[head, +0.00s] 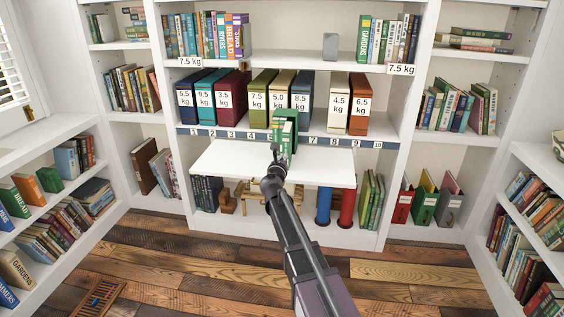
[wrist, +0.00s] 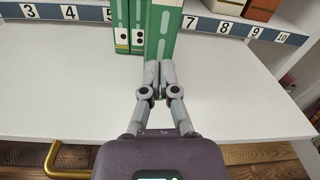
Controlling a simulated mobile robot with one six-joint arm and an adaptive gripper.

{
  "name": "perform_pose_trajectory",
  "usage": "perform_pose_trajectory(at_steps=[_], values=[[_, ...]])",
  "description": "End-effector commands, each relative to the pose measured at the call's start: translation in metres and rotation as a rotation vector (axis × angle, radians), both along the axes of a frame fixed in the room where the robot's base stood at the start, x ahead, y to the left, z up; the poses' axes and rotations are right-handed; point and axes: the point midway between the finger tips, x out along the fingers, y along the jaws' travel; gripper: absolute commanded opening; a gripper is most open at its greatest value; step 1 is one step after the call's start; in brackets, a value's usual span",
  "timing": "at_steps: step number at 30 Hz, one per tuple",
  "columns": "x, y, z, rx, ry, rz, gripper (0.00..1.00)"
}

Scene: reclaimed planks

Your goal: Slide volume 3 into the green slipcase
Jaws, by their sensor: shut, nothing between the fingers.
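A green slipcase set (head: 291,118) stands on the white pull-out board (head: 225,160), in front of the numbered shelf edge. In the wrist view, two narrow green spines with white labels and black dots (wrist: 129,38) stand side by side. A taller green piece with a pale band (wrist: 162,28) stands to their right and nearer to me; I cannot tell whether it is volume 3 or a wall of the case. My gripper (wrist: 159,72) is shut and empty, its fingertips at the foot of this green piece, touching or nearly so. It also shows in the head view (head: 275,150).
Weighted binders, such as a maroon one (head: 230,92) and an orange one (head: 359,104), stand on the shelf behind the board. A numbered strip (head: 260,136) runs along that shelf's edge. The board is clear to the left and right of the green set.

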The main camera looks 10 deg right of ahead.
Motion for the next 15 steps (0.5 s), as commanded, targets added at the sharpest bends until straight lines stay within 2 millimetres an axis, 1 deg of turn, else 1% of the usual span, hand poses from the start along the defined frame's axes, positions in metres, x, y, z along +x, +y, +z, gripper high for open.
perform_pose_trajectory(at_steps=[1, 6, 15], values=[[0.006, -0.001, 0.0, 0.0, 0.0, 0.0, 0.0], [0.014, -0.004, 0.0, 0.0, 0.0, 0.001, 0.0], [0.016, -0.006, 0.0, 0.0, 0.0, 0.001, 0.0]])
